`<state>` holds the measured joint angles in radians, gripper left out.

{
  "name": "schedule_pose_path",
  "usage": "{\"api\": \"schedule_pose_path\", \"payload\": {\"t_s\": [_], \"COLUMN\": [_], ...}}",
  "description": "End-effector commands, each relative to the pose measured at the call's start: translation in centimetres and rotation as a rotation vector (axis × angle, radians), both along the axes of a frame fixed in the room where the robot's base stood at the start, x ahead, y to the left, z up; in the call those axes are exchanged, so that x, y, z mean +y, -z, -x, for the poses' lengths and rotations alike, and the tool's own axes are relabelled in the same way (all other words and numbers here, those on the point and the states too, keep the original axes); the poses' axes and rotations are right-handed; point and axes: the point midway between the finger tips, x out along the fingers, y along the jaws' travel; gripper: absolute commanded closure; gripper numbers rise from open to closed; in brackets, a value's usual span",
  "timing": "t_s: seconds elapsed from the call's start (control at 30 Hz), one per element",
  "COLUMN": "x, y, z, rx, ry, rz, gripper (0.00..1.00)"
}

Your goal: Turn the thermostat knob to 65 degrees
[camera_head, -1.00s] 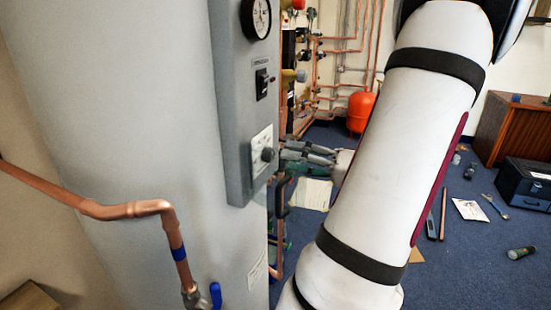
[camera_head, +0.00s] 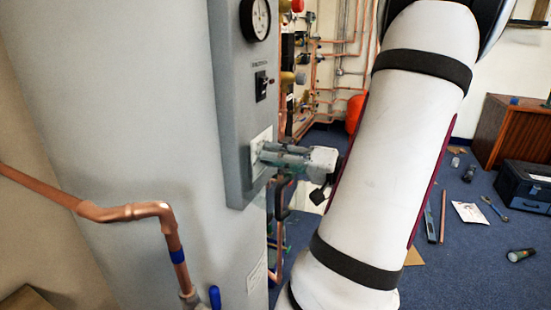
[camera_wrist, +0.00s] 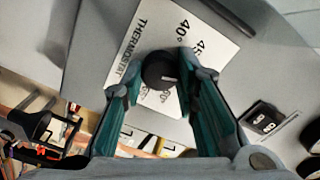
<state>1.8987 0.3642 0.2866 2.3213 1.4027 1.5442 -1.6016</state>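The thermostat knob (camera_wrist: 160,70) is a round black dial on a white plate (camera_wrist: 112,68) printed THERMOSTAT, with 40° and a partly covered 45 legible. My gripper (camera_wrist: 158,67) is open, with one finger on each side of the knob in the wrist view. Small gaps seem to show beside the knob; contact is not clear. In the head view my gripper (camera_head: 264,154) reaches the plate on the grey control panel (camera_head: 232,120) and hides the knob.
Above the plate on the panel are a black switch (camera_head: 261,86) and a round gauge (camera_head: 255,18). The big grey tank (camera_head: 130,120) stands left, with a copper pipe (camera_head: 110,211) in front. Copper pipework lies behind. Tools and a dark toolbox (camera_head: 523,188) lie on the blue floor at right.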

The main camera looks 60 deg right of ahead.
Motion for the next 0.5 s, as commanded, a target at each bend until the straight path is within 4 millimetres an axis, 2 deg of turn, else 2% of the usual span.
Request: {"api": "schedule_pose_path", "payload": {"t_s": [0.27, 0.5], "x": [0.0, 0.03], "y": [-0.02, -0.07], "z": [0.0, -0.02], "rx": [0.003, 0.014], "ry": [-0.001, -0.003], "rz": [-0.029, -0.154], "gripper": [1.0, 1.0]}}
